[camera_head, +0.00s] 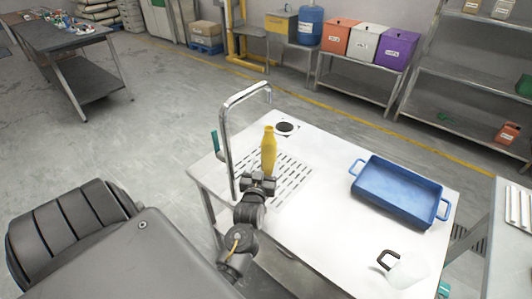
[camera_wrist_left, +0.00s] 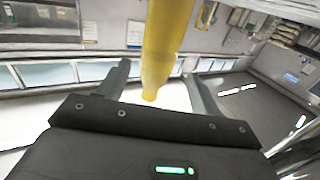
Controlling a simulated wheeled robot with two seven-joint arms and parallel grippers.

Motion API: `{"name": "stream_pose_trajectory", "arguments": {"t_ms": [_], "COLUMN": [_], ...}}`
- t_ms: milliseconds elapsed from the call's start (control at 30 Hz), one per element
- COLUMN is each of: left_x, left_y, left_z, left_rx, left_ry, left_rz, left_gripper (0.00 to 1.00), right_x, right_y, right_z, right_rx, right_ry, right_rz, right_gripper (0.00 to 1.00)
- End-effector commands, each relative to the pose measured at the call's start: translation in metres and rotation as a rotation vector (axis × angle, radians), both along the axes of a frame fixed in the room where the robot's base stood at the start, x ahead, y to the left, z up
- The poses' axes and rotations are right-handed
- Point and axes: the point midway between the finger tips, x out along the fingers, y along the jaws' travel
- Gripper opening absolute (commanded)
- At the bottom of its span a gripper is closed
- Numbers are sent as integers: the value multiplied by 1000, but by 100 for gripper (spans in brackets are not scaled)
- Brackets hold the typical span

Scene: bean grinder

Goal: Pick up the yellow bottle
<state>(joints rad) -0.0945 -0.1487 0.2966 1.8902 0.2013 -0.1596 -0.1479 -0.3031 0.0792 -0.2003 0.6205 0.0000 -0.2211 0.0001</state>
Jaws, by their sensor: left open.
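The yellow bottle (camera_head: 268,152) stands upright on the slotted drain area of the white table, beside the tall metal faucet. My left gripper (camera_head: 259,180) is at the near side of the bottle and hides its lower part in the head view. In the left wrist view the bottle (camera_wrist_left: 166,45) appears between the two spread fingers of the open left gripper (camera_wrist_left: 158,75). Gaps show on both sides, so the fingers do not appear to press on it. My right gripper is not in view.
The metal faucet (camera_head: 226,140) rises close left of the bottle. A blue tray (camera_head: 398,190) lies on the table's right side, and a white jug with a dark handle (camera_head: 406,270) stands at the near right. The tabletop between bottle and tray is clear.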

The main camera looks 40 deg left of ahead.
Motion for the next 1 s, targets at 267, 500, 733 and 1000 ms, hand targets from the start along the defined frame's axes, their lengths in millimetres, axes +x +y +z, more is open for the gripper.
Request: {"name": "stream_pose_trajectory", "arguments": {"t_ms": [267,500,733,1000], "left_x": [36,47,69,94], "left_y": [21,26,35,47], "left_z": [2,1,7,5], "left_rx": [2,0,0,0], "left_ry": [-1,-1,-1,-1], "left_rz": [1,0,0,-2], "left_gripper": [79,79,79,79], "right_x": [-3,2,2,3], "right_y": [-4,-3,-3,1], "right_z": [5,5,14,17], "right_rx": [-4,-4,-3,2], "right_ry": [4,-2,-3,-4], "right_rz": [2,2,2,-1], "right_gripper": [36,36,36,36]}}
